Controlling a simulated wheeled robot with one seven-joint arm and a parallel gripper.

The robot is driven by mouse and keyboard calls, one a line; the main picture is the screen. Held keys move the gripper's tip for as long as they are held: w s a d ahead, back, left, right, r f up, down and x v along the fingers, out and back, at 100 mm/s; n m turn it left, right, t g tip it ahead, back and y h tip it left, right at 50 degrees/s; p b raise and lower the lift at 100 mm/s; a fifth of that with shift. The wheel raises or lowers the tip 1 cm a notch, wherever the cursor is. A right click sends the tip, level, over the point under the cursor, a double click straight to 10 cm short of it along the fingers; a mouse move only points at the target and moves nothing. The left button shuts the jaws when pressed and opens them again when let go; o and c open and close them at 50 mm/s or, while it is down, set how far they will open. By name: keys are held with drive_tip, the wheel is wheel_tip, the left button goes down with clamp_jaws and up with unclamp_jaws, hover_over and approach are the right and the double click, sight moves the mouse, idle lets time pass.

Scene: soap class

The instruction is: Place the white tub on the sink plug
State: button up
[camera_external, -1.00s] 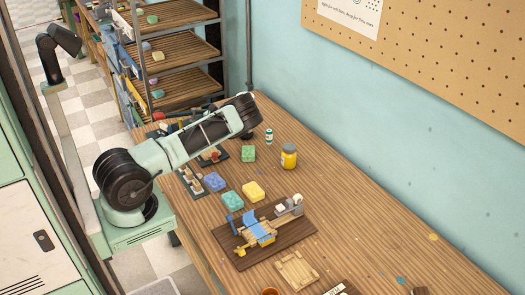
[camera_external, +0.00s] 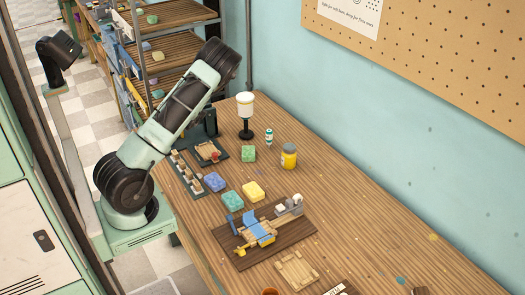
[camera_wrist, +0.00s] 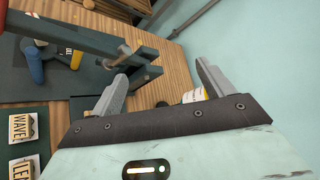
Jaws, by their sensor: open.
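In the wrist view a white and yellow piece (camera_wrist: 196,94), probably the tub, is partly hidden behind the right finger and the gripper mount. My gripper (camera_wrist: 161,70) is open, with nothing between its fingertips. In the external view my arm is raised to the left of the tub, and its fingers are hidden.
A dark press (camera_external: 210,122) stands left of the tub; its lever crosses the wrist view. A small green-capped bottle (camera_external: 269,136), a yellow jar (camera_external: 289,156) and a green soap (camera_external: 248,153) are nearby. The right side of the wooden table (camera_external: 350,205) is mostly clear.

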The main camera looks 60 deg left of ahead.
drive_tip(key=s+d+r+n+g+h, duration=0.4)
drive_tip(key=s+d+n, duration=0.6)
drive_tip(key=d, duration=0.3)
drive_tip(key=s+d+r+n+g+h, duration=0.4)
drive_tip(key=s+d+n+h, duration=0.2)
drive_tip(key=s+d+n, duration=0.5)
drive_tip(key=s+d, duration=0.1)
drive_tip(key=d, duration=0.1)
drive_tip(key=shift+s+d+r+n+h, duration=0.3)
drive_tip(key=shift+d+r, duration=0.05)
drive_tip(key=shift+r, duration=0.05)
